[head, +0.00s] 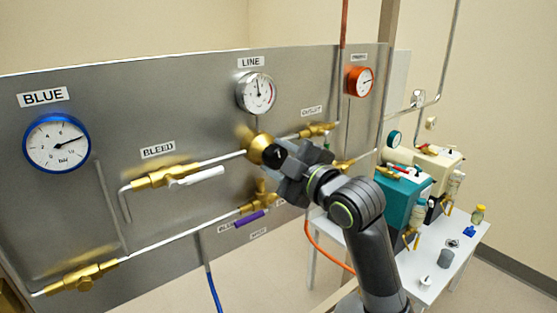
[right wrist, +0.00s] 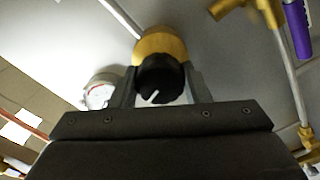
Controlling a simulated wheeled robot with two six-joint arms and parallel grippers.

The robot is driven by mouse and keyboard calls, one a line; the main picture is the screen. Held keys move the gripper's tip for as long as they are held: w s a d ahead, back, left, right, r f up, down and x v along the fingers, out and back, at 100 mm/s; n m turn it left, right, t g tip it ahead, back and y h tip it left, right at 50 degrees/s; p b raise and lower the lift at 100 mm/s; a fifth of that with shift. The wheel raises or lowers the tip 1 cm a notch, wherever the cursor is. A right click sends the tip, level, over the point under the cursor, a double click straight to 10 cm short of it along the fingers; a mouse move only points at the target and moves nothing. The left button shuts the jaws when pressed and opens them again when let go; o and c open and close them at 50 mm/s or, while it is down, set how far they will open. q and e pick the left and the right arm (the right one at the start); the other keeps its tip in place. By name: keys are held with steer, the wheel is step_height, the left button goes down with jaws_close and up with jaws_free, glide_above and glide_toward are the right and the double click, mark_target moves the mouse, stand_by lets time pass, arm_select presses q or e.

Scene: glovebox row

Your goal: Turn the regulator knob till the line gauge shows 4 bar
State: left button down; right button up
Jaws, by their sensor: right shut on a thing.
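The regulator is a brass body (head: 255,147) with a black knob (head: 274,154), on the pipe below the line gauge (head: 256,92). The gauge has a white face under the LINE label. Its needle points roughly straight up; the numbers are too small to read. My right gripper (head: 283,161) is at the knob. In the right wrist view its two fingers (right wrist: 163,92) are on either side of the black knob (right wrist: 160,80), shut on it. My left gripper is not in view.
A blue-rimmed gauge (head: 57,142) and an orange gauge (head: 359,81) are on the same metal panel (head: 200,100). A bleed valve with a white handle (head: 197,177) and a purple-handled valve (head: 249,218) are close by. A white table (head: 436,270) with teal and cream units stands right.

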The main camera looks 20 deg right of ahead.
stand_by(0.3)
steer(key=o, duration=1)
steer(key=shift+c, duration=0.2)
steer(key=shift+s+d, duration=0.2)
steer(key=shift+s, duration=0.3)
steer(key=p+v, duration=1.5)
steer(key=v, duration=0.1)
steer(key=shift+s, duration=0.25)
